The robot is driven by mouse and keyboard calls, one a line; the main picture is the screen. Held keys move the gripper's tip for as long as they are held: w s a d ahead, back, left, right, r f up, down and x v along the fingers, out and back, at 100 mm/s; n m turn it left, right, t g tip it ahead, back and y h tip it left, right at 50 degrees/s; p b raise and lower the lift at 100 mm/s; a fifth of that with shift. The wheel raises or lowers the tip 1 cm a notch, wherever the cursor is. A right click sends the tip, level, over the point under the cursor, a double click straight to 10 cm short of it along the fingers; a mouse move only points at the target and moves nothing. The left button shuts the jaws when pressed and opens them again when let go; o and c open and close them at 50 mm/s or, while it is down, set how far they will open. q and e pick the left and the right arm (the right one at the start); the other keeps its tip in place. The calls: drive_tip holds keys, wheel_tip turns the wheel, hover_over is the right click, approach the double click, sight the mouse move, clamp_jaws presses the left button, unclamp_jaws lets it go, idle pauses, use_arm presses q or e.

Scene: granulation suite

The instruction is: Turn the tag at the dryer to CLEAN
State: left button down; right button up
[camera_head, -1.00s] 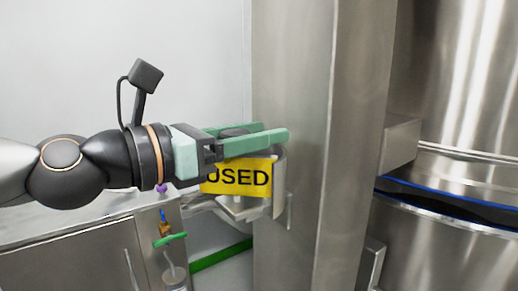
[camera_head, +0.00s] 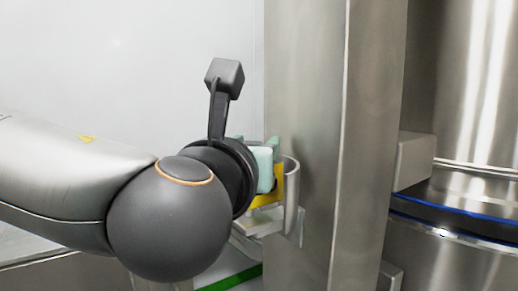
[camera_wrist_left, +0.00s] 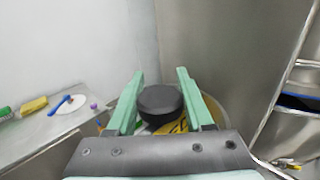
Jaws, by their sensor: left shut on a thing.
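The yellow tag (camera_head: 278,186) is at the steel column (camera_head: 306,120), inside a curved metal holder (camera_head: 292,200). Only a sliver of it shows beside my left gripper (camera_head: 258,145), and its lettering is hidden. In the left wrist view a round black knob (camera_wrist_left: 160,101) sits between the green fingers of my left gripper (camera_wrist_left: 160,78), with a bit of the yellow tag (camera_wrist_left: 174,127) below it. The left gripper is shut on the knob. My left wrist covers most of the tag in the head view. My right gripper is in neither view.
The steel dryer vessel (camera_head: 455,100) with a blue seal stands to the right. A steel block (camera_head: 413,160) juts out beside the column. In the wrist view a counter (camera_wrist_left: 45,132) at left holds a yellow item (camera_wrist_left: 34,106) and a white dish (camera_wrist_left: 68,106). A pale wall is behind.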

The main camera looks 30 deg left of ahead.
use_arm(q)
drive_tip(key=shift+a+f+n+g+y+b, duration=0.15)
drive_tip(key=shift+n+g+y+b, duration=0.4)
drive_tip(key=shift+n+y, duration=0.4)
drive_tip(key=shift+s+g+y, duration=0.1)
drive_tip(key=shift+g+y, duration=0.15)
drive_tip(key=shift+y, duration=0.2)
drive_tip(key=shift+a+r+n+y, duration=0.1)
drive_tip(key=shift+r+n+y, duration=0.15)
drive_tip(key=shift+r+y, duration=0.05)
drive_tip(key=c, duration=0.6)
unclamp_jaws()
drive_tip(key=shift+s+f, duration=0.1)
